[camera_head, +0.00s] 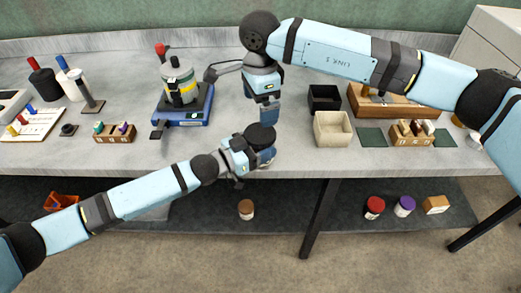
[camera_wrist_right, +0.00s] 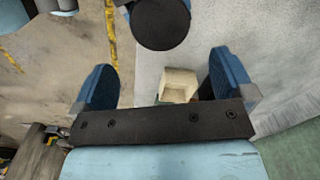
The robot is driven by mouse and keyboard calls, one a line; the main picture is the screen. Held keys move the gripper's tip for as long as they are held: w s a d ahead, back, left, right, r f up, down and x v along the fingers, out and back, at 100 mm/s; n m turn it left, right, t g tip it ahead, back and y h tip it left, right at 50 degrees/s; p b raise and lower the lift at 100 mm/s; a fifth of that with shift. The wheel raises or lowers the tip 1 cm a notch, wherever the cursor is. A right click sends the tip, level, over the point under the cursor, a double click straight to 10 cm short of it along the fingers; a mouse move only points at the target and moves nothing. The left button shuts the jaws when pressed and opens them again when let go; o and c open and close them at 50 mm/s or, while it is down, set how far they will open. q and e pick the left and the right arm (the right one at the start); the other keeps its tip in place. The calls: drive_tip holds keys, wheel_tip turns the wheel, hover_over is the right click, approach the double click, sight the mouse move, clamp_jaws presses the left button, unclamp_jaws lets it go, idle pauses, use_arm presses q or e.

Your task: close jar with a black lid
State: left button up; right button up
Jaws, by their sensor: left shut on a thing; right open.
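The black lid (camera_head: 260,134) shows as a dark disc near the front edge of the table in the head view. It also shows at the top of the right wrist view (camera_wrist_right: 161,25). The jar body beneath it is mostly hidden by my left gripper. My left gripper (camera_head: 263,157) is shut around the jar just under the lid. I cannot tell whether the lid is fully seated. My right gripper (camera_head: 269,112) is open and points down just above and behind the lid. Its two blue fingers (camera_wrist_right: 163,80) are apart with nothing between them.
A cream box (camera_head: 333,130) and a black box (camera_head: 324,97) stand to the right. A blue scale-like device (camera_head: 183,106) stands to the left. A small rack (camera_head: 114,133) sits farther left. Red-lidded (camera_head: 375,206) and purple-lidded jars (camera_head: 404,205) stand below the table.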

drive_tip(key=shift+r, duration=1.7)
use_arm(q)
drive_tip(key=o, duration=1.8)
drive_tip(key=v, duration=1.4)
use_arm(e)
drive_tip(key=shift+f, duration=0.1)
use_arm(q)
drive_tip(key=shift+d, duration=0.1)
drive_tip(key=shift+f, duration=0.1)
